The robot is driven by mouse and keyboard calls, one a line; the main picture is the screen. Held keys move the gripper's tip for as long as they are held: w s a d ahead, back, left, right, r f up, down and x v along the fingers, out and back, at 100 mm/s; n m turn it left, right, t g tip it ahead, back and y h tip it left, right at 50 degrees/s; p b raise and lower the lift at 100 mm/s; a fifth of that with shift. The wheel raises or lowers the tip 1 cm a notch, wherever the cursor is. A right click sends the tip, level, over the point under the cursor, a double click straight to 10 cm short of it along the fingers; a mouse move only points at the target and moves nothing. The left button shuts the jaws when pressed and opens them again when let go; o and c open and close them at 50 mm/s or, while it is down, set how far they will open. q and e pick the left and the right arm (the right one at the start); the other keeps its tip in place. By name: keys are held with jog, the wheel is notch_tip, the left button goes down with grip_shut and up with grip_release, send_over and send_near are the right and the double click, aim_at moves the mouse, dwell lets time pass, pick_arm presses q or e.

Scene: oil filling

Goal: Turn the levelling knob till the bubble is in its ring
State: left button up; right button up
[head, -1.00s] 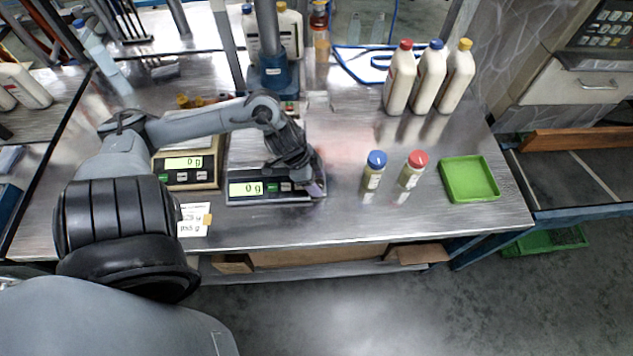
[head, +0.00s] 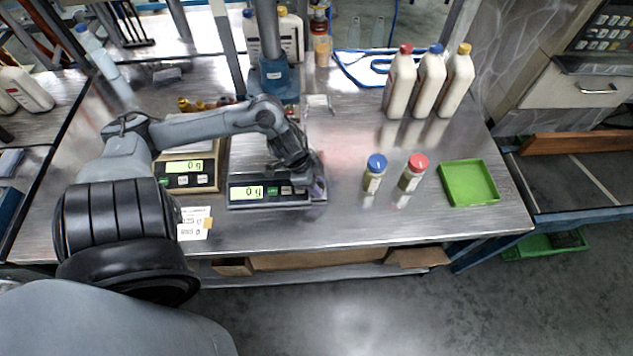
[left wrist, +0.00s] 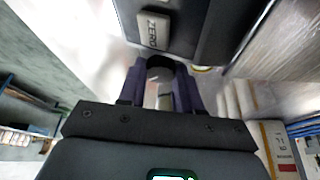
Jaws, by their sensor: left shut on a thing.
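My left gripper (head: 318,190) is at the front right corner of the right-hand scale (head: 236,204). In the left wrist view the purple fingers of the left gripper (left wrist: 160,80) are shut on a dark round knob (left wrist: 160,62) beside the scale's dark front with its ZERO button (left wrist: 154,30). In the head view the gripper hides the knob. A small yellowish round rim, perhaps the bubble level (left wrist: 203,68), shows just right of the fingers; its bubble cannot be made out. My right gripper is not in view.
A second scale (head: 187,183) stands to the left; both displays read 0 g. A blue-capped jar (head: 374,175), a red-capped jar (head: 412,175) and a green tray (head: 468,183) stand to the right. Three white bottles (head: 430,82) stand behind them. The bench front between is clear.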

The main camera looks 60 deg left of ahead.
pick_arm(q)
jog(key=shift+r+m+g+h+p, duration=0.25)
jog(key=shift+m+g+h+p, duration=0.05)
jog(key=shift+m+p, duration=0.65)
jog(key=shift+w+f+m+h+p, duration=0.1)
jog(key=shift+f+m+h+p, duration=0.15)
jog(key=shift+m, duration=0.7)
jog(key=o, duration=1)
jog(key=shift+o, duration=0.2)
